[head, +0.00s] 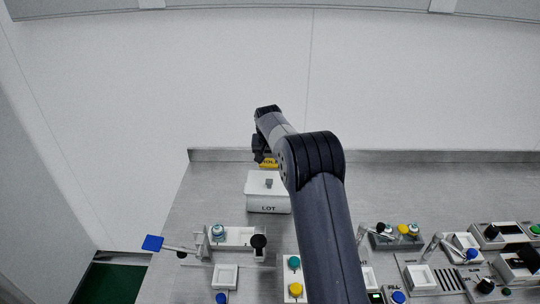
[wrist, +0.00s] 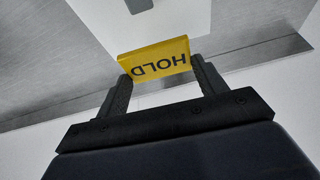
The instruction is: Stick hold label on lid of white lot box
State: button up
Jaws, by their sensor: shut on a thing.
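The white lot box (head: 268,200) stands on the steel bench, with LOT on its front and a small grey knob (head: 269,183) on its flat lid. The lid (wrist: 100,15) shows at the top of the wrist view, with the knob (wrist: 139,5) at the picture's edge. The yellow hold label (wrist: 155,60) is held between both fingers of my gripper (wrist: 158,75), its HOLD print upside down in the wrist view. In the head view the label (head: 269,163) shows just behind the box, partly hidden by my gripper. Whether it touches the lid I cannot tell.
A raised edge (head: 400,156) runs along the back of the bench. Stations with knobs, buttons and levers crowd the front and right, including a blue paddle (head: 153,243) at the left. The bench left of the box is clear. My arm hides part of the middle.

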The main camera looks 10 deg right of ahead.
aim_at(270, 176)
jog(key=shift+f+b, duration=1.7)
jog(key=shift+f, duration=1.25)
jog(key=shift+s, duration=0.15)
jog(key=shift+f, duration=0.25)
jog(key=o, duration=1)
